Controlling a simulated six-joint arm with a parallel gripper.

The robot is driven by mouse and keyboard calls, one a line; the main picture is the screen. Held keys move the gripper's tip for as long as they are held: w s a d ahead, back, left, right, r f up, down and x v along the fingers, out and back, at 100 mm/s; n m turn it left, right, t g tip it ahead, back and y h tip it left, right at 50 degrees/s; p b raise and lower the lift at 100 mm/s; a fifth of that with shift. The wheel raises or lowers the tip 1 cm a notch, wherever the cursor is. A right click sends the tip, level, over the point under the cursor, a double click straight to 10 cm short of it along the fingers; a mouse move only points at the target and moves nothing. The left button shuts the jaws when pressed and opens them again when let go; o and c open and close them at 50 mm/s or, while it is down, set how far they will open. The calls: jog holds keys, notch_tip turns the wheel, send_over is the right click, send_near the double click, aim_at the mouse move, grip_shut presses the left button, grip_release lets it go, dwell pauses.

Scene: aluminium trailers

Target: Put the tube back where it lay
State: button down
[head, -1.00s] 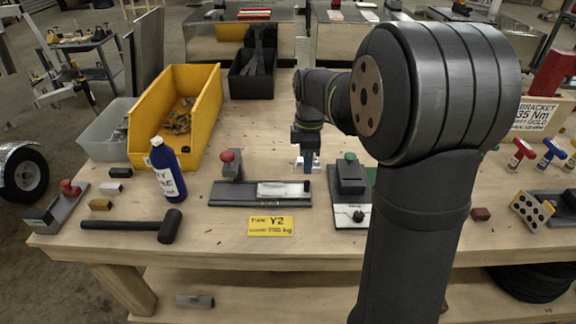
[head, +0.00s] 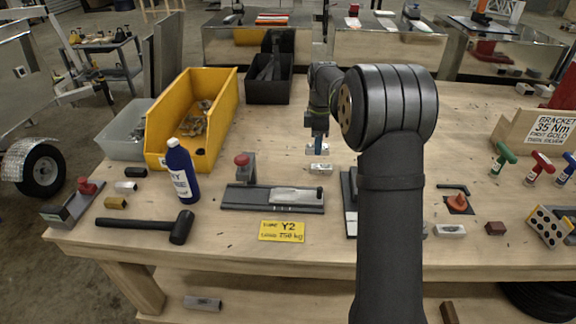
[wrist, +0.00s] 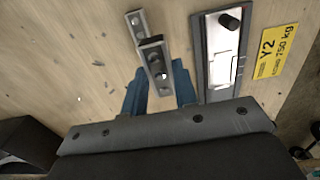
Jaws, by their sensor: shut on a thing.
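My gripper (head: 318,147) hangs over the middle of the bench, shut on a short metal tube (head: 318,151). In the wrist view the blue fingers of my gripper (wrist: 160,86) are on both sides of the tube (wrist: 153,60), which has round holes along its face. A second, similar metal piece (head: 320,169) lies on the bench just in front of the gripper; it also shows in the wrist view (wrist: 136,26), partly behind the held tube. I cannot tell exactly how high the held tube is above the wood.
A grey fixture (head: 245,197) with a red knob and the yellow Y2 card (head: 282,231) lie in front. A blue bottle (head: 181,172), yellow bin (head: 226,112) and hammer (head: 135,224) are at left. My arm partly hides another fixture (head: 350,218). Wood left of the gripper is clear.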

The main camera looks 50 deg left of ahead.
send_over(288, 170)
notch_tip(288, 170, down, 6)
jog(key=shift+d+r, duration=0.1)
jog(key=shift+r, duration=0.1)
jog(key=shift+f, duration=2.05)
jog(key=shift+s+f, duration=0.1)
jog(key=shift+f, duration=0.05)
jog(key=c, duration=1.1)
grip_release()
jog(key=shift+c, duration=0.2)
notch_tip(288, 170, up, 12)
